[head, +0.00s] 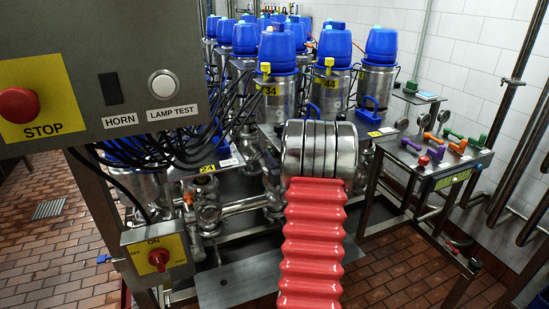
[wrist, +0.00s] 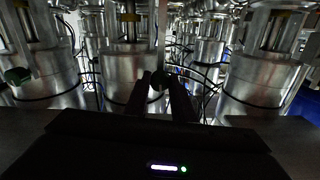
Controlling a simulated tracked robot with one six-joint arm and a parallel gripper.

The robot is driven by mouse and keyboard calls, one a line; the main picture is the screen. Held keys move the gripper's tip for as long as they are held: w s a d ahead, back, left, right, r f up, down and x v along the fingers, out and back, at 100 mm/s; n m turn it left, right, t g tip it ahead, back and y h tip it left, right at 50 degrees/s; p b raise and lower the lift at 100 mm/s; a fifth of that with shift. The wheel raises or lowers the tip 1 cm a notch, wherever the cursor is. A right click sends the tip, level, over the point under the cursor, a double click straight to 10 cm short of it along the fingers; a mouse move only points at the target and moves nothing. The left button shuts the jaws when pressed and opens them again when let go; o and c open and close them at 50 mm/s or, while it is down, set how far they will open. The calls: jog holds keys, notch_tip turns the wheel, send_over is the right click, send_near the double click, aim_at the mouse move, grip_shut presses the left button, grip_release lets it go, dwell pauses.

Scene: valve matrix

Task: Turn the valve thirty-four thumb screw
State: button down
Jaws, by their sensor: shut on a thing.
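Valve thirty-four (head: 276,103) is a steel cylinder with a blue cap and a yellow 34 label, behind my arm in the head view. My gripper is hidden there behind my red-sleeved arm. In the wrist view, my gripper (wrist: 160,82) points forward between steel valve bodies. Its two dark fingers are close together on a small dark green knob, the thumb screw (wrist: 157,83). The view is dim, and the fingers cover part of the knob. I cannot read a valve number in the wrist view or tell how far the screw is turned.
A control panel (head: 100,90) with a red STOP button stands close at the left. A yellow switch box (head: 157,255) is below it. Valve 44 (head: 326,88) stands right of valve 34. A bench (head: 440,165) with coloured handles is at the right. Black cables (wrist: 205,88) hang among the valves.

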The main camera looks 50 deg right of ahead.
jog(key=n, duration=0.3)
jog(key=shift+n, duration=0.4)
jog(key=n, duration=0.4)
jog(key=shift+n, duration=0.4)
jog(key=shift+a+f+n, duration=0.1)
jog(key=shift+n, duration=2.15)
jog(key=shift+f+n, duration=0.1)
jog(key=shift+n, duration=2.15)
jog(key=c, duration=1.5)
grip_release()
jog(key=shift+r, duration=0.1)
jog(key=v, duration=1.3)
jog(key=shift+s+a, duration=0.15)
jog(key=shift+s, duration=0.15)
